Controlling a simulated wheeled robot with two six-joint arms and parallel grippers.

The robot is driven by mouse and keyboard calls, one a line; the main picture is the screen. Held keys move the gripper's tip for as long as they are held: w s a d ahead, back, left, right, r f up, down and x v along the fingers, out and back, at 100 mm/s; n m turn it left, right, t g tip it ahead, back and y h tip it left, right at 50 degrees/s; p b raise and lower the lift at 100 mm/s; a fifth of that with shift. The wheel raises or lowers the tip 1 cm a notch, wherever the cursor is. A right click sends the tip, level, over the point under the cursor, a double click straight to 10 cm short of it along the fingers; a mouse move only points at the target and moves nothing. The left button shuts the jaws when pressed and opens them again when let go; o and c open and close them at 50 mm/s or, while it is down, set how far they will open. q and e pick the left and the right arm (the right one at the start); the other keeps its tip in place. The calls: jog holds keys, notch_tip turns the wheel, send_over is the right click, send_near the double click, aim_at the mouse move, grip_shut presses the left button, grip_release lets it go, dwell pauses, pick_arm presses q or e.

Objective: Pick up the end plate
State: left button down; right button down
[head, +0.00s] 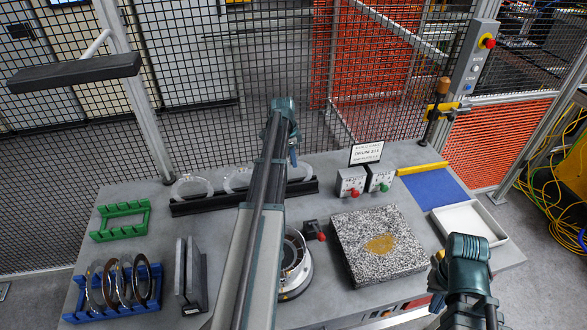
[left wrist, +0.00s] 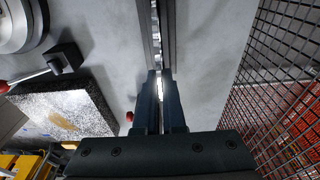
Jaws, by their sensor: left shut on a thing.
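A long black rack (head: 215,201) at the back of the grey table holds pale ring-shaped plates (head: 190,187) on edge. In the left wrist view the rack (left wrist: 168,35) runs away from the fingers. My left gripper (left wrist: 158,78) is over the rack's right end, its fingers shut on a thin, bright plate edge (left wrist: 160,92), which I take to be the end plate. Most of that plate is hidden by the fingers and arm. In the head view my left gripper (head: 293,157) points down. My right gripper (head: 438,272) is at the lower right, apart from the plates; its jaws are unclear.
A speckled stone block (head: 355,270) and a round metal housing (head: 296,285) stand in front of the rack. A blue rack (head: 140,308) with dark rings and a green rack (head: 120,232) are at left. A white tray (head: 470,218) is at right. Wire mesh stands behind.

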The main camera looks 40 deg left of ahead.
pick_arm(q)
jog(key=shift+r, duration=0.15)
notch_tip(320, 180, up, 10)
jog(key=p, duration=1)
jog(key=shift+f, duration=0.2)
